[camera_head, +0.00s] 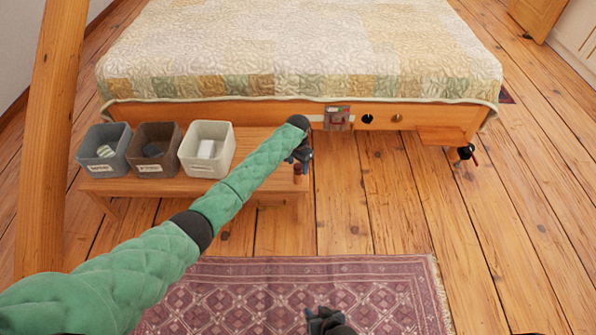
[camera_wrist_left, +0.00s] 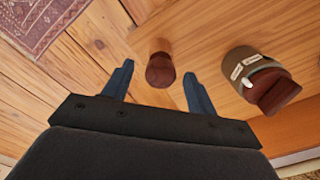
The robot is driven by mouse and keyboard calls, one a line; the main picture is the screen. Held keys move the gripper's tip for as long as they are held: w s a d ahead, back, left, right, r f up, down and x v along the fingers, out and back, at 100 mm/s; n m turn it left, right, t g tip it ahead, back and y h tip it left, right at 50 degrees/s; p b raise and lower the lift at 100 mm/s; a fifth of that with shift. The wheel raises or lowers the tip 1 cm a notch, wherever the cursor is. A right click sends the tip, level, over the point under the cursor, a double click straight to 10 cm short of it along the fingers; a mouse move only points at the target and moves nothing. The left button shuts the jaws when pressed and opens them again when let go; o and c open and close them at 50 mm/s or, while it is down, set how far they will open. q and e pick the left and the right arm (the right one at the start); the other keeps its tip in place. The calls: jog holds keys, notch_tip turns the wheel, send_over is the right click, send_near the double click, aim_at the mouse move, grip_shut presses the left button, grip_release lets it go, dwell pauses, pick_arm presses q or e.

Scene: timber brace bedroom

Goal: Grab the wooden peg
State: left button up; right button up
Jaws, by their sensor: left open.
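A small dark brown wooden peg (camera_wrist_left: 160,71) stands on the light wood bench top in the left wrist view. It shows between the fingertips of my left gripper (camera_head: 303,156), which is open, with a gap on each side of the peg. In the head view this gripper is at the right end of the low bench (camera_head: 250,180), and my green sleeved arm hides part of the bench. My right gripper (camera_head: 327,321) is at the bottom edge above the rug; its jaw state is unclear.
A dark brown wooden piece with an olive wrap and pale tags (camera_wrist_left: 262,78) lies to the right of the peg. A grey bin (camera_head: 104,168), a brown bin (camera_head: 157,166) and a cream bin (camera_head: 224,155) stand on the bench's left. The bed (camera_head: 300,50) is behind.

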aim_at(298, 173)
pick_arm(q)
jog(key=shift+f, duration=1.25)
jog(key=shift+c, duration=0.5)
jog(key=c, duration=0.9)
jog(key=shift+c, duration=0.2)
jog(key=shift+r, duration=0.1)
